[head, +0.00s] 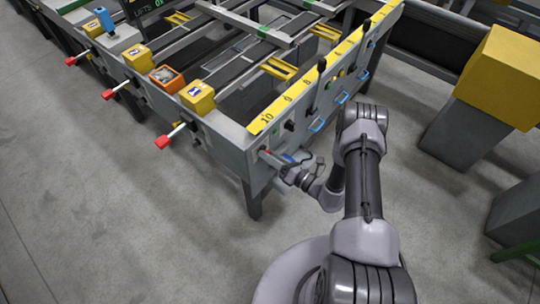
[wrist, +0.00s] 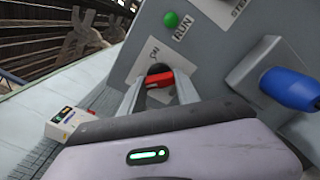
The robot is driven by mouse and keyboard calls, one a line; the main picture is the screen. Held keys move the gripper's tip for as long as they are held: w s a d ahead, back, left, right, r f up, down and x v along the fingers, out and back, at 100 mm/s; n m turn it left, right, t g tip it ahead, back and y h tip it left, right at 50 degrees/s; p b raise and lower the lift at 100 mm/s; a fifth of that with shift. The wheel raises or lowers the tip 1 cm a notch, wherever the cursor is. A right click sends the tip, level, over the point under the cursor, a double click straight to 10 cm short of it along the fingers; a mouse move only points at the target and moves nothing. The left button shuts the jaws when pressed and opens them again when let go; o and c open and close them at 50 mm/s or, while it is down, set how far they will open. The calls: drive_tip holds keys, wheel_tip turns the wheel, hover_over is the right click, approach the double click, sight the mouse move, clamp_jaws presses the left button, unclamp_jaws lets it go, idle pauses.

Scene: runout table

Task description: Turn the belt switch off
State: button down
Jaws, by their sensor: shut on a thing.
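The belt switch, a red handle (wrist: 160,79) on a dark round base, sits on the grey panel (wrist: 210,50) in the wrist view, with a label reading ON above it. My gripper (wrist: 158,92) has its two fingers on either side of the red handle and is shut on it. The handle's lower part is hidden behind my gripper body. In the head view my gripper (head: 284,169) is at the table's end panel, close to its near corner, and a little red shows just beside it.
A green lamp (wrist: 171,19) with a RUN label is above the switch. A blue handle (wrist: 289,88) sticks out to its right. Red-tipped levers (head: 164,141) project from the table's left side. Open floor (head: 130,230) lies at front left; a yellow-topped block (head: 503,75) stands right.

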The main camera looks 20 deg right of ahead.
idle(0.3)
drive_tip(key=c, duration=0.9)
unclamp_jaws()
drive_tip(key=shift+d, duration=0.1)
drive_tip(key=p+v, duration=0.3)
drive_tip(key=v, duration=1.4)
drive_tip(key=shift+s+p, duration=0.2)
drive_tip(key=shift+p, duration=0.2)
